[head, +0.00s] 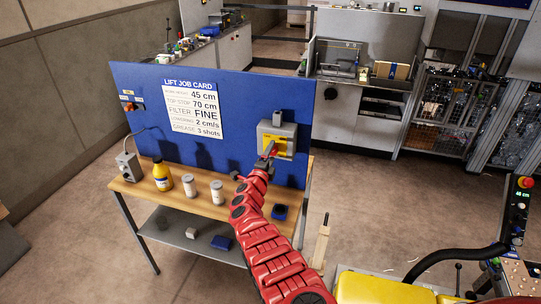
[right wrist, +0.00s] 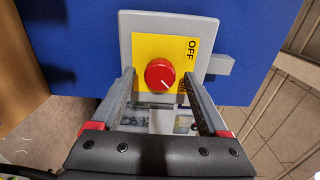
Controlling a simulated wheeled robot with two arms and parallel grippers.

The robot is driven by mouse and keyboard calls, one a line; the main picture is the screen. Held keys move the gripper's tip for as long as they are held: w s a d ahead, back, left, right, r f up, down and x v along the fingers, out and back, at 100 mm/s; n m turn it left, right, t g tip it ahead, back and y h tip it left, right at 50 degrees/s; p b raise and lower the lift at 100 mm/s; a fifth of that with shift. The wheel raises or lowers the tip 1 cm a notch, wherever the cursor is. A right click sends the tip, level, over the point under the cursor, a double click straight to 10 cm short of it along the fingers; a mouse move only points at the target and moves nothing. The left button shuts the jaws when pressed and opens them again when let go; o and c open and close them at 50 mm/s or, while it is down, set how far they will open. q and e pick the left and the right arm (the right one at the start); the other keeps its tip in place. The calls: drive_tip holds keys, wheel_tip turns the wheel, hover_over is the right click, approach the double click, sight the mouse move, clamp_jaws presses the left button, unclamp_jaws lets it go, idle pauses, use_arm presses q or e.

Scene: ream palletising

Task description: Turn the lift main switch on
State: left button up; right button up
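The lift main switch is a grey box with a yellow plate (head: 280,148) on the right of the blue back panel. In the right wrist view a round red knob (right wrist: 160,74) sits on the yellow plate (right wrist: 146,50). The word OFF is printed at the plate's upper right; a second label is mostly hidden by a finger. The knob's white mark points to the lower right. My right gripper (right wrist: 158,80) is open, its fingers on either side of the knob with gaps; contact is not visible. In the head view my right gripper (head: 267,158) is at the switch. My left gripper is not in view.
The blue panel (head: 150,90) carries a job card (head: 192,108). A wooden bench (head: 204,205) below holds a yellow bottle (head: 162,175), two pale jars and a grey box (head: 128,164). A control post (head: 518,215) and a yellow surface (head: 380,288) are at the lower right.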

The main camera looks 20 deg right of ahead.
drive_tip(key=p+v, duration=1.2)
drive_tip(key=v, duration=0.5)
drive_tip(key=shift+s+a, duration=0.2)
drive_tip(key=shift+d, duration=0.1)
